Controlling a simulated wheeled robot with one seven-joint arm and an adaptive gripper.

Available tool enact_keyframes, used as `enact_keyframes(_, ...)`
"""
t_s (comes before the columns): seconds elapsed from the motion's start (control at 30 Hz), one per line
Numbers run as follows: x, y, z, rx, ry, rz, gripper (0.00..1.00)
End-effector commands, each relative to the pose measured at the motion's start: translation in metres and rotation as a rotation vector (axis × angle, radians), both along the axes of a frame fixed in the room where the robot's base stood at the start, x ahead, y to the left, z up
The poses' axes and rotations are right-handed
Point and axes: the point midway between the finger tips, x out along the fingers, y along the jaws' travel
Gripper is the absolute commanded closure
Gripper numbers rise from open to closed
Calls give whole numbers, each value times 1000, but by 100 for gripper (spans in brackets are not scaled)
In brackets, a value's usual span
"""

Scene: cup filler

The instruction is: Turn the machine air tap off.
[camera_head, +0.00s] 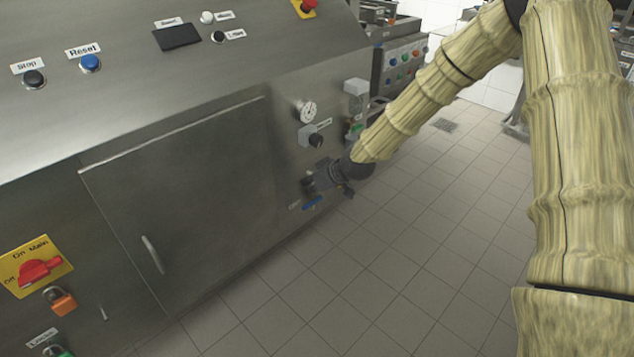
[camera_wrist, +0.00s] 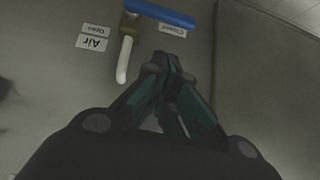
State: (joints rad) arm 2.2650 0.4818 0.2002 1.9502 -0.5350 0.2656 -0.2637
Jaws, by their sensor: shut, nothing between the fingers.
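The air tap's blue handle (camera_wrist: 162,12) shows at the top of the wrist view, lying crosswise from the brass-coloured valve and pointing to the side of the Closed label (camera_wrist: 173,30). An Air label (camera_wrist: 92,43) and an Open label (camera_wrist: 97,28) sit on the other side. A pale curved pipe (camera_wrist: 123,60) hangs from the valve. In the head view the blue handle (camera_head: 313,202) is low on the machine's right side. My gripper (camera_wrist: 168,60) is shut and empty, its tips just short of the handle in the picture. I cannot tell if they touch. It also shows in the head view (camera_head: 309,184).
A gauge (camera_head: 307,111) and a black knob (camera_head: 316,140) are on the panel above my gripper. A large cabinet door (camera_head: 190,190) is to the left. The tiled floor (camera_head: 400,260) to the right is clear.

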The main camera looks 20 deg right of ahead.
Motion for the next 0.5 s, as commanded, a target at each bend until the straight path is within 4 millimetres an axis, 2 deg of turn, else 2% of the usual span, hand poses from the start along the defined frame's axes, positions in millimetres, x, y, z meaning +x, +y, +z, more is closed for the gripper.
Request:
enact_keyframes(0.03,-2,0,-10,0,5,0,100)
enact_keyframes(0.2,-3,1,-27,1,4,-1,100)
enact_keyframes(0.5,-3,1,-37,1,3,-1,100)
